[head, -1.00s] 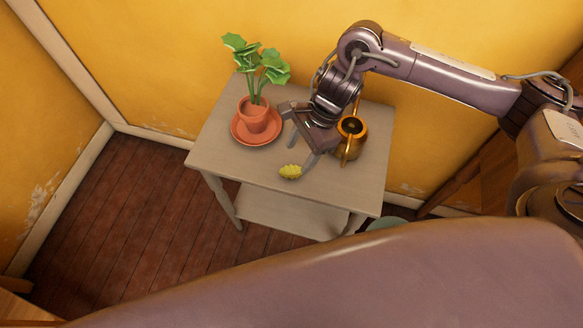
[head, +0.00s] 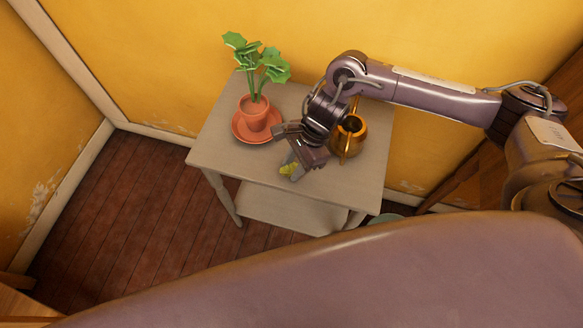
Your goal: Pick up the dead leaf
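The dead leaf (head: 288,169) is small and yellow and lies near the front edge of the small grey table (head: 226,157). My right gripper (head: 291,170) is lowered over the leaf, with its fingers around or just above it. The gripper hides part of the leaf. A gap shows between the fingers, but I cannot tell whether they touch the leaf. My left gripper is not in view.
A potted green plant (head: 254,111) stands on a terracotta saucer (head: 240,136) at the left of the table. A brass watering can (head: 349,140) stands right beside my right gripper. The table's right front part is clear.

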